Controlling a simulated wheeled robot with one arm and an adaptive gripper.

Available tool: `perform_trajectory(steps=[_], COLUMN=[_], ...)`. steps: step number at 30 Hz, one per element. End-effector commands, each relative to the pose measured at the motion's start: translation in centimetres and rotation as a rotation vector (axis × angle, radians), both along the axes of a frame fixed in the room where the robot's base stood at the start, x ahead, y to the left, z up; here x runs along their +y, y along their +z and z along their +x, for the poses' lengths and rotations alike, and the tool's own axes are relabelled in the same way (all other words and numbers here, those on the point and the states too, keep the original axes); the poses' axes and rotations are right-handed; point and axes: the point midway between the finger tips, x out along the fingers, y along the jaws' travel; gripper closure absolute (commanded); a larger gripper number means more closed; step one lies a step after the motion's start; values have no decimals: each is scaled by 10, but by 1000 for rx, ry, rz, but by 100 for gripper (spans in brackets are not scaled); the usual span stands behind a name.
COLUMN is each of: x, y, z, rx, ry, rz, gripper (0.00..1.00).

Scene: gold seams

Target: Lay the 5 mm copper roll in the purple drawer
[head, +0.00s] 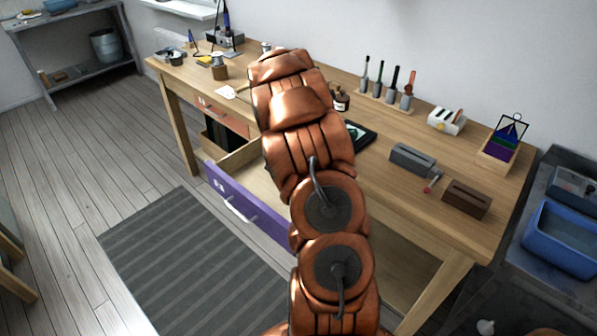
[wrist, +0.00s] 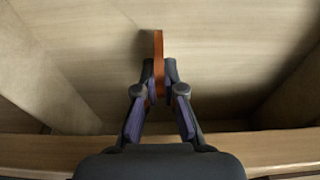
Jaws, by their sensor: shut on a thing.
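The copper roll (wrist: 158,48) shows edge-on as a thin orange-brown disc in the wrist view. My gripper (wrist: 158,78) is shut on it, with the roll upright between the fingertips and its far part sticking out beyond them. Its size marking cannot be read. The purple drawer (head: 247,208) is pulled out under the workbench in the head view. Pale wooden boards and side walls lie around the roll in the wrist view, like a drawer's inside. I cannot tell whether the roll touches the floor there. In the head view my arm hides the gripper, the roll and part of the drawer.
The workbench (head: 390,185) carries a row of tools, a grey block (head: 412,159), a brown block (head: 466,199) and a small stand (head: 500,150). A striped mat (head: 190,265) lies on the floor.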

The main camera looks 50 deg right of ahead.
Motion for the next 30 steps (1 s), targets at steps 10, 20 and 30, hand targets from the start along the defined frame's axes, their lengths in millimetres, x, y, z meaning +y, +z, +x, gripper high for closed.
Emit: perform_trajectory(steps=[10,20,30], x=[0,0,0], y=[-4,-6,-6], z=[0,0,0], rx=[-1,-1,-1], ry=[0,1,1], rz=[-1,-1,-1], gripper=[100,72,68])
